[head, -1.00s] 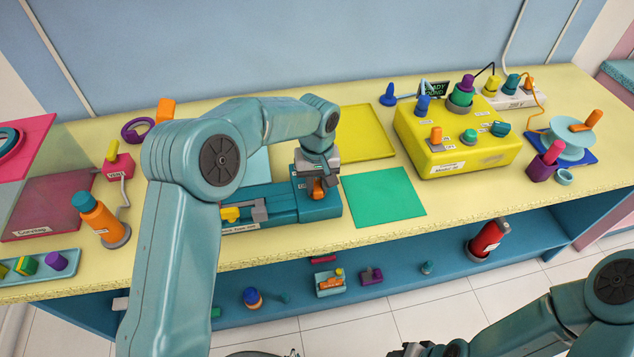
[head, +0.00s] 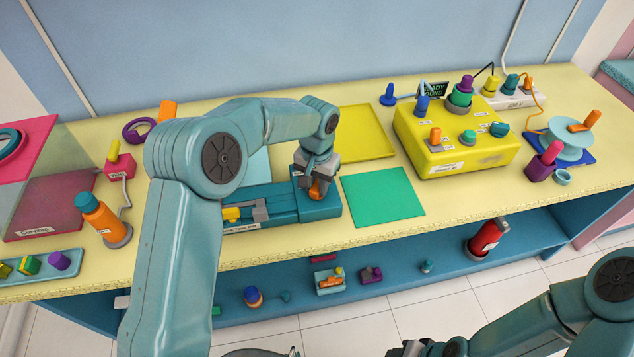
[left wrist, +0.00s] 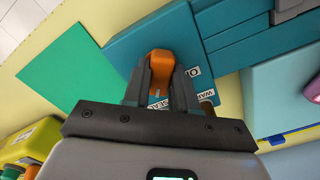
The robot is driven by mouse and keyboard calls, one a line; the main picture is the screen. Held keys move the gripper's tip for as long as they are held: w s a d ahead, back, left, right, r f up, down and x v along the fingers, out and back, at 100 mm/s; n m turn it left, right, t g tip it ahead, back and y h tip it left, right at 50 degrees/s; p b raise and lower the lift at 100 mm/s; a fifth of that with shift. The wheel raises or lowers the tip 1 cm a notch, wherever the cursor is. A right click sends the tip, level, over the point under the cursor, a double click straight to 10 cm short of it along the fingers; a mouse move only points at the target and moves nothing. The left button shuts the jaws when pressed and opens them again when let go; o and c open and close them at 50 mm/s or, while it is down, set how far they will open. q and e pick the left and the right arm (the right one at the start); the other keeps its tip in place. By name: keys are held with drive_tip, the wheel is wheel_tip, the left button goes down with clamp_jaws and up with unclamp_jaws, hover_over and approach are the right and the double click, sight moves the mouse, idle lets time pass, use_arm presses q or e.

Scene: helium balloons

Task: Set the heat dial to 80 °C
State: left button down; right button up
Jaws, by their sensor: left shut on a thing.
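The heat dial is an orange knob (head: 317,188) at the right end of a teal machine (head: 282,215) on the table. The knob also shows in the left wrist view (left wrist: 160,66), between my fingers. My left gripper (head: 316,181) points down and is shut on the orange knob; its fingers (left wrist: 161,82) stand on both sides of it. Part of a printed label shows beside the knob, but the dial's scale and setting cannot be read. My right gripper (head: 420,350) is at the bottom edge, only partly in view.
A green mat (head: 384,199) lies right of the machine, and a yellow mat (head: 362,133) behind it. A yellow box with several knobs (head: 455,155) stands further right. An orange bottle (head: 100,215) stands at the left.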

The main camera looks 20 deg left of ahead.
sight(317, 186)
use_arm(q)
drive_tip(key=c, duration=0.8)
unclamp_jaws()
wheel_tip(317, 186, up, 6)
drive_tip(key=p, duration=0.4)
drive_tip(key=shift+s, duration=0.1)
